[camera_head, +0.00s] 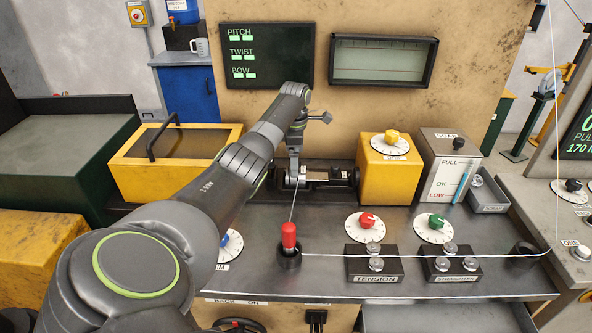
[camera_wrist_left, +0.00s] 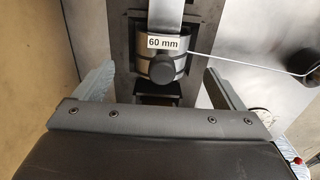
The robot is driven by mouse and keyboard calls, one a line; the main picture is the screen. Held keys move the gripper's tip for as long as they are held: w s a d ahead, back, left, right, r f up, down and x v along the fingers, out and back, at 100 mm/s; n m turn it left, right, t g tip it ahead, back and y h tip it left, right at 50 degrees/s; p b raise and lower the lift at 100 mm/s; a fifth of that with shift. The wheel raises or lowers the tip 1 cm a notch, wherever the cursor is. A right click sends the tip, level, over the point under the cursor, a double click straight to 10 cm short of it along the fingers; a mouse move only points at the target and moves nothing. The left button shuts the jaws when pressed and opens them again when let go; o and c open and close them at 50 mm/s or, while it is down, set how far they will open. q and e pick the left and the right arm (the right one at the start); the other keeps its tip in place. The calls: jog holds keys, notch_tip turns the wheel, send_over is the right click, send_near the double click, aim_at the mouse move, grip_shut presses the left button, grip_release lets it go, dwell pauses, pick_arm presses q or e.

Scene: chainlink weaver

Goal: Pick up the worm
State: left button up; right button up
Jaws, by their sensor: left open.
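A metal cylinder with a dark round knob and a "60 mm" label, which looks like the worm (camera_wrist_left: 182,66), sits in a dark holder in the left wrist view. A wire runs into it from the right. My left gripper (camera_wrist_left: 160,72) is open, with one finger to each side of this cylinder and a gap to both. I cannot tell the height between them. In the head view my left arm reaches over the bench to the dark holder (camera_head: 330,178) at the back. The cylinder there is largely hidden. My right gripper is not in view.
A red-handled post (camera_head: 289,236) stands in front of the holder, with the wire passing by it. The tension block (camera_head: 372,265) and straightener block lie to its right. A yellow dial box (camera_head: 389,170) stands close right of the holder. A yellow-framed bin (camera_head: 175,190) is at left.

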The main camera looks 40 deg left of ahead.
pick_arm(q)
notch_tip(320, 180, down, 5)
jog(key=shift+d+p, duration=0.15)
jog(key=shift+p, duration=0.3)
jog(key=shift+r, duration=0.1)
jog(key=c, duration=1.3)
